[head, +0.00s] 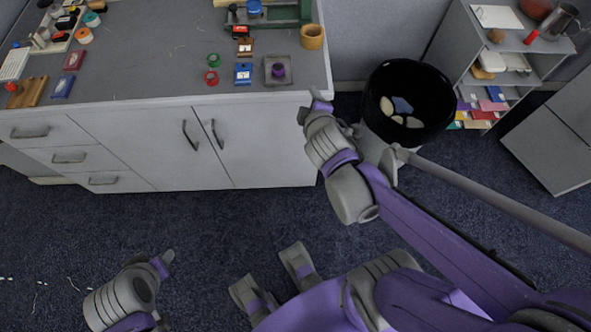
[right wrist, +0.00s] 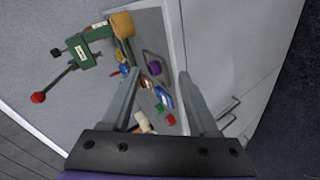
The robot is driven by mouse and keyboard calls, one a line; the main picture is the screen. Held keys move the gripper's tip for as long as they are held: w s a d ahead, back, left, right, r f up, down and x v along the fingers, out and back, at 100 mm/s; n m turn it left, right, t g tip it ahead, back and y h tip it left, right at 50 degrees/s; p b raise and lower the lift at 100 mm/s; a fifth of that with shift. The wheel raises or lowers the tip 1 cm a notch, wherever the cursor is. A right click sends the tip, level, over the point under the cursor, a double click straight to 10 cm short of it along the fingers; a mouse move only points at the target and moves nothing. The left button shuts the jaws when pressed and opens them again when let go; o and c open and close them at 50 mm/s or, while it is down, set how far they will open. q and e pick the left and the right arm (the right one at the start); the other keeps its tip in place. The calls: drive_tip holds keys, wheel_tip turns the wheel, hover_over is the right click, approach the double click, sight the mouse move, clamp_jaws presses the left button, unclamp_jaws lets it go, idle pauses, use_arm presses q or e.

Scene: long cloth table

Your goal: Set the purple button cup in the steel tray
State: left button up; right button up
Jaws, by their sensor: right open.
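The purple button cup (head: 278,70) is small and round, and it sits within the square steel tray (head: 269,80) near the front right of the table. In the right wrist view the cup (right wrist: 154,67) shows against the tray between my finger tips. My right gripper (head: 318,101) is open and empty at the table's front right corner, to the right of the tray and apart from it. Its spread fingers (right wrist: 157,76) show in the right wrist view. My left gripper (head: 167,262) is low over the floor, away from the table; its fingers are too unclear to judge.
A blue box (head: 243,74), red ring (head: 211,77) and green ring (head: 213,60) lie left of the tray. A tan cup (head: 312,37) and green press (head: 285,14) stand behind. A black bin (head: 408,95) stands right of the table. The front middle tabletop is clear.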

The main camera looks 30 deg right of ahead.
drive_tip(key=s+a+f+m+g+y, duration=0.2)
drive_tip(key=s+a+m+g, duration=0.1)
drive_tip(key=s+a, duration=0.3)
drive_tip(key=s+a+f+m+g+y, duration=0.3)
drive_tip(key=s+a+m, duration=0.2)
drive_tip(key=s+a, duration=0.1)
drive_tip(key=shift+s+a+f+m, duration=0.25)
drive_tip(key=shift+s+a+m, duration=0.05)
drive_tip(key=shift+a+m, duration=0.1)
drive_tip(key=shift+d, duration=0.1)
idle(1.0)
